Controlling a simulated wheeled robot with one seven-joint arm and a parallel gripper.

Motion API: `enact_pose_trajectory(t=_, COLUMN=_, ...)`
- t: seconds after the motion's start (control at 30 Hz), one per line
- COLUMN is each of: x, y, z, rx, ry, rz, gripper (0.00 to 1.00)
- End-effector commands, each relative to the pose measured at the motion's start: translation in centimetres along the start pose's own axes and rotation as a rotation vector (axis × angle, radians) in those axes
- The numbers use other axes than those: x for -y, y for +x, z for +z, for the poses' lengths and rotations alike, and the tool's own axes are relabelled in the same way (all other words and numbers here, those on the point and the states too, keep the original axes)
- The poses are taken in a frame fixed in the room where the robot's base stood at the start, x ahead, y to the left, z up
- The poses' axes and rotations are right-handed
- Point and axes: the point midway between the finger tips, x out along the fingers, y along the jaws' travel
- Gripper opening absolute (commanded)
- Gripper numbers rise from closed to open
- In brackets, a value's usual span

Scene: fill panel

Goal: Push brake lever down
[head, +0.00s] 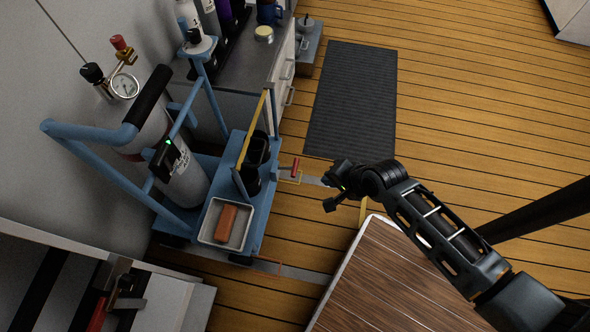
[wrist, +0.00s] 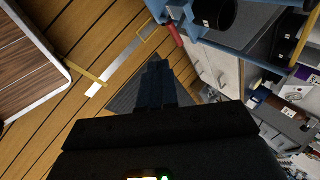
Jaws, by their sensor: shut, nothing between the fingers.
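The brake lever (head: 295,168) is a small red-handled lever at the right side of the blue cart (head: 255,215), low near the floor. Its red handle stands upright in the head view. In the wrist view the red lever (wrist: 175,36) shows near the top, beyond my fingertips. My gripper (head: 329,206) is to the right of the lever and apart from it. In the wrist view my gripper (wrist: 158,66) is shut and empty, its dark fingers pointing up the picture.
The cart carries a grey gas cylinder (head: 183,178) and a tray (head: 244,241) with a reddish block (head: 226,219). A wood-topped table (head: 375,285) stands at the lower right, close to my arm. A dark mat (head: 350,100) lies on open floor beyond.

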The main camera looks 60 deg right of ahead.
Motion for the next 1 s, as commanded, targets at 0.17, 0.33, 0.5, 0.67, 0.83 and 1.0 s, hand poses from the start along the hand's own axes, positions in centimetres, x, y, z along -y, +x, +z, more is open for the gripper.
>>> enact_pose_trajectory(t=0.17, x=1.2, y=7.1, z=-2.9, rx=0.079, ry=0.450, rz=0.140, gripper=0.00)
enact_pose_trajectory(t=0.33, x=3.2, y=10.3, z=-4.7, rx=0.154, ry=0.785, rz=0.256, gripper=0.00)
enact_pose_trajectory(t=0.5, x=4.7, y=11.5, z=-5.7, rx=0.200, ry=0.967, rz=0.328, gripper=0.00)
enact_pose_trajectory(t=0.67, x=5.2, y=11.6, z=-5.9, rx=0.213, ry=1.018, rz=0.352, gripper=0.00)
enact_pose_trajectory(t=0.83, x=5.2, y=11.6, z=-5.8, rx=0.213, ry=1.017, rz=0.352, gripper=0.00)
enact_pose_trajectory(t=1.0, x=5.2, y=11.7, z=-5.8, rx=0.213, ry=1.015, rz=0.351, gripper=0.00)
